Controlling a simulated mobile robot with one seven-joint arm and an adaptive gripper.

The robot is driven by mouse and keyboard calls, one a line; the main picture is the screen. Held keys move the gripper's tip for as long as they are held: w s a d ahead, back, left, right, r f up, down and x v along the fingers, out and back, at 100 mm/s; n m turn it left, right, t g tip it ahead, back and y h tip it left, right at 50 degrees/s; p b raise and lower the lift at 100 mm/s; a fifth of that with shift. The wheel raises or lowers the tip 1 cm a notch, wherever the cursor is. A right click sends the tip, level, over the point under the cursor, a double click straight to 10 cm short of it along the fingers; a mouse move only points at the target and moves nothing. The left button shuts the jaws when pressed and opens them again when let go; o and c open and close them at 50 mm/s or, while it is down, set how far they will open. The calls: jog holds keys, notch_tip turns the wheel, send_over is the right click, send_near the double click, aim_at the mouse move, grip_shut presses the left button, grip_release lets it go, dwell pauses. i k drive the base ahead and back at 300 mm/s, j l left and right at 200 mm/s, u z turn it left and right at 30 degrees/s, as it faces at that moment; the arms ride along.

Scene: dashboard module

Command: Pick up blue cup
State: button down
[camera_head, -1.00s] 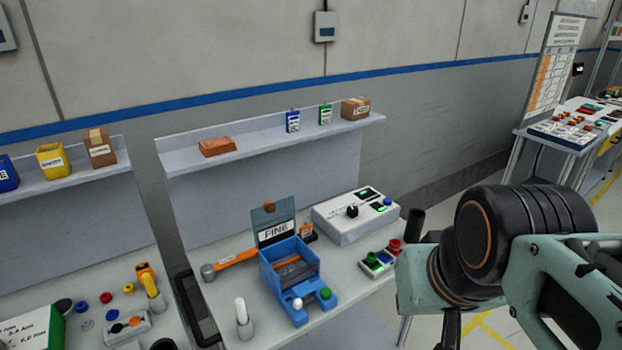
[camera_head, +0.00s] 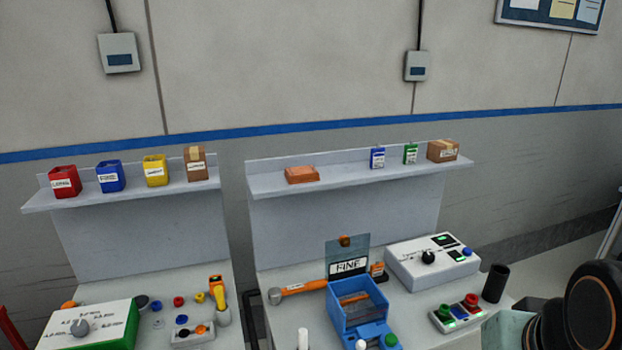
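A blue, cup-like container (camera_head: 111,177) with a white label stands on the left wall shelf. It is between a red container (camera_head: 65,182) and a yellow container (camera_head: 155,170), apart from both. It is the only blue thing like a cup that I see. Part of my arm shows at the lower right edge, far from the blue container. My gripper is out of view.
The left shelf (camera_head: 60,205) also holds a brown box (camera_head: 196,164). Below it are a green-and-white box (camera_head: 88,325) and small coloured parts. The right bench holds a blue open box (camera_head: 360,312), a white control box (camera_head: 432,262) and a dark cylinder (camera_head: 495,283).

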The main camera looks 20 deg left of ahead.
aim_at(111, 176)
jog(key=u, duration=1.9)
jog(key=i+j+z, duration=0.1)
jog(key=z, duration=0.3)
jog(key=j+z, duration=0.35)
jog(key=i+j+z, duration=0.15)
jog(key=j, duration=0.35)
jog(key=j+z, duration=0.1)
jog(key=j, duration=0.45)
jog(key=i+j+z, duration=0.15)
jog(key=j, duration=0.4)
